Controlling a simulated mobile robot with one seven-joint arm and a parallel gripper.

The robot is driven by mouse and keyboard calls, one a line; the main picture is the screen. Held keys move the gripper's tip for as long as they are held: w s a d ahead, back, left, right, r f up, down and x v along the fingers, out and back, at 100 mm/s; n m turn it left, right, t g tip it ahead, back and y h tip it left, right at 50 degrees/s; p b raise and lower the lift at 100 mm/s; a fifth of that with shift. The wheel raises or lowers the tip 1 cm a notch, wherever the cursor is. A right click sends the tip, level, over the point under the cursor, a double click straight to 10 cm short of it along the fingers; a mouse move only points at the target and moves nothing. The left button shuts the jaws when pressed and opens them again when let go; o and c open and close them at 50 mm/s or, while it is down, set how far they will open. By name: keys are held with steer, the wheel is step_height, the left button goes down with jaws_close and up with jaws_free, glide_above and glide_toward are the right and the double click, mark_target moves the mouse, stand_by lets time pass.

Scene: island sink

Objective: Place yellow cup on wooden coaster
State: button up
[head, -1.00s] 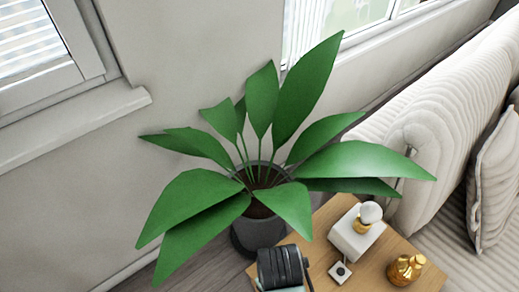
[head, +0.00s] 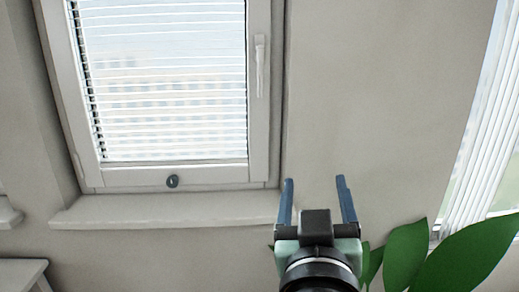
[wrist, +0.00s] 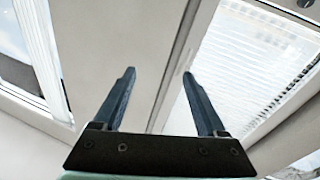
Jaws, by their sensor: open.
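Neither the yellow cup nor the wooden coaster shows in the head or wrist view. My gripper (head: 315,182) is raised in front of the wall, its two blue fingers apart with nothing between them. In the wrist view the gripper (wrist: 158,75) is also open and empty, with wall and window behind it.
A window with blinds (head: 165,85) is at the left, above a white sill (head: 165,208). Green plant leaves (head: 440,258) stand at the lower right, close to my arm. A white furniture edge (head: 20,270) shows at the lower left. Bright blinds (head: 480,130) are at the right edge.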

steer(key=s+a+r+t+y, duration=0.1)
steer(key=s+a+r+t, duration=0.1)
steer(key=r, duration=0.5)
steer(key=s+a+r+t+y, duration=0.1)
steer(key=s+a+r+t, duration=0.2)
steer(key=s+r, duration=0.2)
steer(key=s+a+r+t+y, duration=0.1)
steer(key=s+a+r+t, duration=0.1)
steer(key=r, duration=0.7)
steer(key=shift+s+a+r+t, duration=0.4)
steer(key=shift+s+t, duration=0.4)
steer(key=shift+s, duration=0.35)
steer(key=shift+r, duration=0.1)
